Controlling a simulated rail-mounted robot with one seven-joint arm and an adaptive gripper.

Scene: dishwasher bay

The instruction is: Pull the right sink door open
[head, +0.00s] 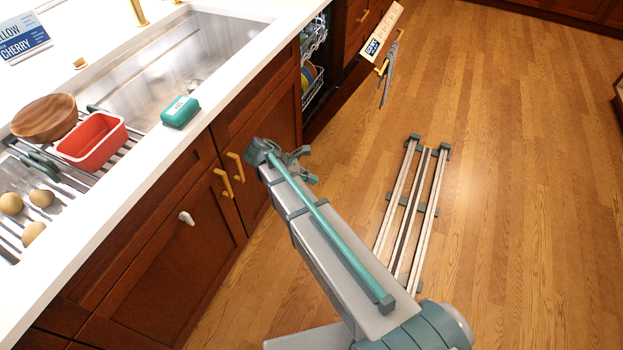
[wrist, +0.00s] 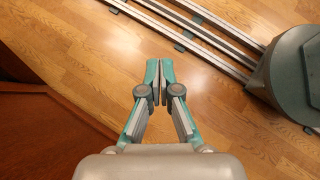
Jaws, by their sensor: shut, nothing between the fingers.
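The right sink door (head: 262,122) is a dark red wood panel under the sink. Its brass handle (head: 237,167) stands beside the left door's brass handle (head: 222,183). My arm partly covers the door's lower part, and I cannot tell whether it is slightly ajar. My gripper (head: 306,166) is in front of the door, right of its handle and apart from it. In the wrist view my gripper (wrist: 160,70) is shut and empty, its fingertips together over the floor. Dark red cabinet wood (wrist: 50,135) shows at the left there; no handle shows in that view.
The left sink door (head: 185,230) has a white knob-like piece. The open dishwasher (head: 315,75) stands beyond the right door, with a towel (head: 388,75) hanging. Rails (head: 410,210) lie on the wood floor. A teal box (head: 180,111) sits at the counter edge.

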